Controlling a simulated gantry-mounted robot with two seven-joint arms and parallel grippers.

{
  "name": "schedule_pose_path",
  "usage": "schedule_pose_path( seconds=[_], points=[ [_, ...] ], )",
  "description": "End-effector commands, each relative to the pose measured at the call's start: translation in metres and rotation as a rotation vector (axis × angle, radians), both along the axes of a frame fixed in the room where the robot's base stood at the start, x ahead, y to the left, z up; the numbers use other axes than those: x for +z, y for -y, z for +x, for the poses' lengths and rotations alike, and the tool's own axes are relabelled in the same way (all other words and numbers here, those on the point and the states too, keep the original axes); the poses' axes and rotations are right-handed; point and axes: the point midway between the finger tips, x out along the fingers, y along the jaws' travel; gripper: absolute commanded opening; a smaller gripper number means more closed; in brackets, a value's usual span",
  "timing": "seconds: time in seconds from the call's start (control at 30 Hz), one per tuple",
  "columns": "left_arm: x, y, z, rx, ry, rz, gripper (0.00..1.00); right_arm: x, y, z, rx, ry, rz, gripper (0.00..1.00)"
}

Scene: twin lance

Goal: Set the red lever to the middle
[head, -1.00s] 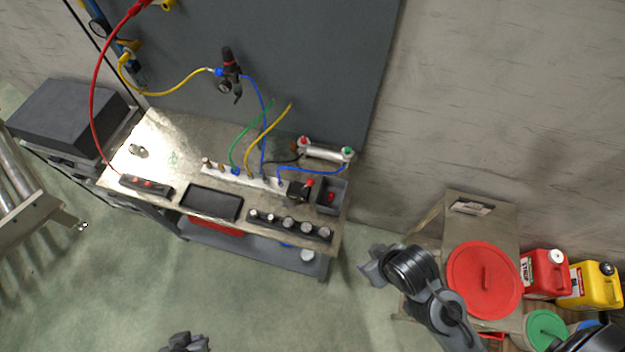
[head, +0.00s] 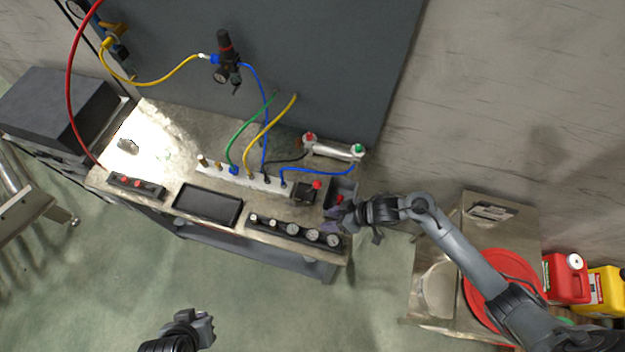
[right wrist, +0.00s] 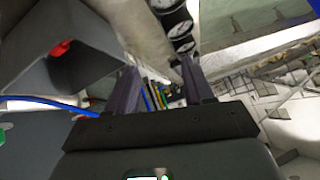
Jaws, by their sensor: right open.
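A small red lever (head: 339,199) sits in a grey open box (head: 345,188) at the right end of the bench. In the right wrist view its red tip (right wrist: 62,48) shows inside the box's dark recess, left of the fingers; its exact setting is hard to tell. My right gripper (head: 332,219) is open and empty, beside the front of the box and close to the gauges. Its two fingers also show apart in the right wrist view (right wrist: 162,82). My left gripper (head: 207,328) is over the floor in front of the bench, away from the lever; its jaw opening is unclear.
A black block with a red knob (head: 317,185) stands just left of the box. A row of gauges (head: 292,230) lines the bench front. A blue hose (head: 325,173) and a cylinder (head: 333,149) lie behind. A black tray (head: 208,204) is further left.

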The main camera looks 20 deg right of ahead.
Motion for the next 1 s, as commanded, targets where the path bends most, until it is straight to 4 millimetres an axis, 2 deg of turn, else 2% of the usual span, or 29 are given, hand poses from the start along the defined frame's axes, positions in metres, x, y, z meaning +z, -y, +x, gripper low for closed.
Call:
schedule_pose_path(
  seconds=[0.03,0.1,0.2,0.3,0.47,1.0],
  points=[
    [-0.012,0.0,0.0,-0.001,-0.001,0.001,0.0,-0.003,0.017,0.022,0.004,0.025,-0.035,0.52],
    [-0.018,-0.001,-0.001,-0.002,-0.002,0.003,0.0,0.007,0.032,0.046,-0.002,0.062,-0.063,0.52],
    [-0.024,-0.001,-0.002,-0.005,-0.004,0.005,0.0,0.025,0.041,0.07,-0.003,0.113,-0.083,0.52],
    [-0.026,-0.002,-0.003,-0.007,-0.007,0.009,0.0,0.034,0.043,0.084,-0.006,0.142,-0.088,0.52],
    [-0.027,-0.002,-0.004,-0.008,-0.008,0.011,0.0,0.031,0.036,0.095,-0.008,0.152,-0.087,0.52],
    [-0.03,0.0,-0.003,-0.001,-0.005,0.0,0.0,-0.025,-0.006,0.132,-0.007,0.15,-0.086,0.52]
  ],
)
